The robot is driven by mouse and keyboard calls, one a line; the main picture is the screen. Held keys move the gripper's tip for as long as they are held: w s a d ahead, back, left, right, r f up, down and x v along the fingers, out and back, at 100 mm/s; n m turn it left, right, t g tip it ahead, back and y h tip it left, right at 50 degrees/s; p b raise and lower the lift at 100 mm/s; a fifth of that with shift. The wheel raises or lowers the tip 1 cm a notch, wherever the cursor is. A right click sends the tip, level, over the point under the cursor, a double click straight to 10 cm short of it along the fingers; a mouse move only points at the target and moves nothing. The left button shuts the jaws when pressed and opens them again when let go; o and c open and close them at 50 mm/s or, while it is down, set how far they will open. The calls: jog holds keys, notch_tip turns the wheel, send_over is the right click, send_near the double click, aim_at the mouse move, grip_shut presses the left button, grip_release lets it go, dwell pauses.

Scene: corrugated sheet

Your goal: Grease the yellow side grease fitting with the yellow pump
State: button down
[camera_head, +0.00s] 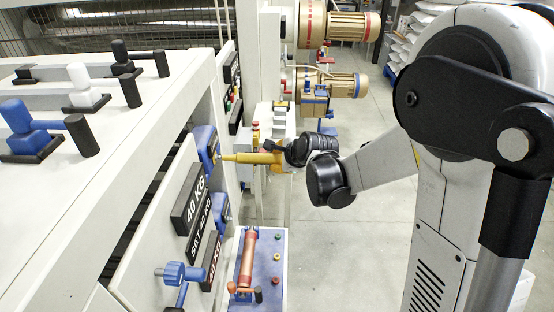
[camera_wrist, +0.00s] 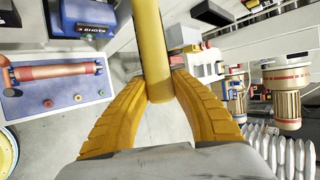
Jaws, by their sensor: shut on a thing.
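My gripper (camera_wrist: 160,90) has its two ridged yellow fingers shut on the yellow pump (camera_wrist: 152,40), a smooth yellow cylinder. In the head view my gripper (camera_head: 277,153) holds the pump (camera_head: 245,157) roughly level, its thin end pointing left. The thin end reaches a blue block (camera_head: 205,146) on the side of the white machine. A small yellowish spot, perhaps the yellow side fitting, shows at the block's right edge. I cannot tell whether the tip touches it. The wrist view does not show the pump's tip.
A blue-grey tray (camera_head: 275,290) with a red pump (camera_head: 247,262) stands below; the wrist view also shows this tray (camera_wrist: 75,98). Weight plates marked 40 KG (camera_head: 188,198) and a blue knob (camera_head: 180,272) sit on the machine's side. Motors (camera_head: 343,84) stand behind.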

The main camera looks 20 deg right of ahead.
jog(key=shift+w+a, duration=0.1)
jog(key=shift+a, duration=0.15)
jog(key=shift+d, duration=0.15)
dwell(0.3)
jog(key=shift+s+d, duration=0.25)
jog(key=shift+d, duration=0.35)
jog(key=shift+w+a+b, duration=0.25)
jog(key=shift+a+b, duration=0.25)
jog(key=shift+a, duration=0.25)
dwell(1.9)
jog(key=shift+s+d, duration=0.1)
jog(key=shift+d, duration=0.1)
jog(key=shift+s+d, duration=0.15)
jog(key=shift+d, duration=0.4)
jog(key=shift+w+a+r+b, duration=0.1)
jog(key=shift+w+a+b, duration=0.1)
jog(key=shift+a, duration=0.2)
jog(key=shift+w+a+b, duration=0.1)
jog(key=shift+a+b, duration=0.1)
jog(key=shift+a, duration=0.15)
dwell(2.1)
